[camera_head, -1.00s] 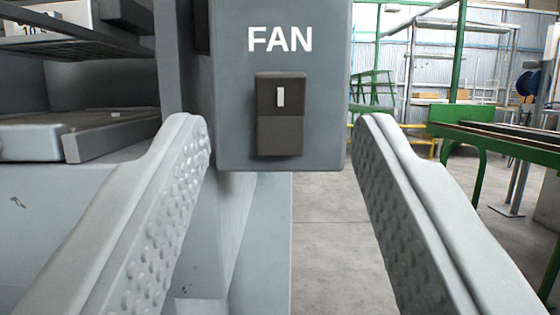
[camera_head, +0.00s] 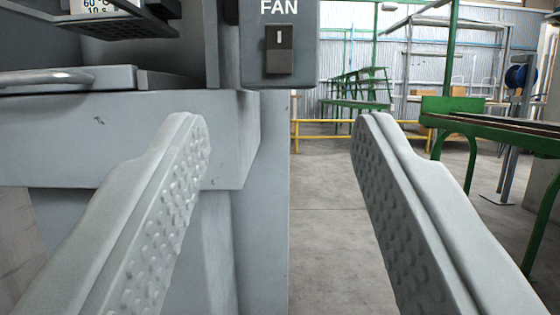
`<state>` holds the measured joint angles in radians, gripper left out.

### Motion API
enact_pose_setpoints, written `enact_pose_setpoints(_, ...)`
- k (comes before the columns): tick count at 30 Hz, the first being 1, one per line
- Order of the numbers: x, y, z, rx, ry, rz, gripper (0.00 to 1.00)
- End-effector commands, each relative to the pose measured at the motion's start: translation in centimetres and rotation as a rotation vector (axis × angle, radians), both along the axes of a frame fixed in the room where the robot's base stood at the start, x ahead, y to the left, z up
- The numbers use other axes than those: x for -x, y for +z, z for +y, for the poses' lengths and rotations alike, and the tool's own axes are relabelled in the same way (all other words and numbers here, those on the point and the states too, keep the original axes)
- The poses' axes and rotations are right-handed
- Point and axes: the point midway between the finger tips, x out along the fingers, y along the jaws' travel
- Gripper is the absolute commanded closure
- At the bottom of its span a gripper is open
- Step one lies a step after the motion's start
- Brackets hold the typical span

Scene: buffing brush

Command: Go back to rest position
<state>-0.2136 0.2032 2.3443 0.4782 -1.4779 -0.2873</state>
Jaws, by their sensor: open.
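My gripper (camera_head: 280,125) is open, with its two grey, dimpled fingers wide apart and nothing between them. A grey box labelled FAN (camera_head: 307,45) is at the top of the view, above the gap between the fingertips. Its dark rocker switch (camera_head: 279,50) has a small white mark on its upper half. The fingertips are apart from the box in the picture.
A grey machine body (camera_head: 130,125) with a ledge and a handle (camera_head: 50,78) fills the left side. A green table (camera_head: 490,130) stands at the right. A yellow rail (camera_head: 330,135) is farther back. Bare concrete floor (camera_head: 325,210) shows in the middle.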

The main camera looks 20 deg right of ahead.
Motion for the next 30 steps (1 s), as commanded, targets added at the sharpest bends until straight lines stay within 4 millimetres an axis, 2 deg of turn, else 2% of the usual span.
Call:
enact_pose_setpoints(8,0.0,0.0,0.0,0.0,0.0,0.0,0.55)
enact_pose_setpoints(12,0.2,1.0,-0.1,-0.009,0.013,0.004,0.55)
enact_pose_setpoints(20,2.0,6.5,-0.9,-0.059,0.095,0.044,0.55)
enact_pose_setpoints(30,6.4,13.7,-1.6,-0.1,0.209,0.117,0.55)
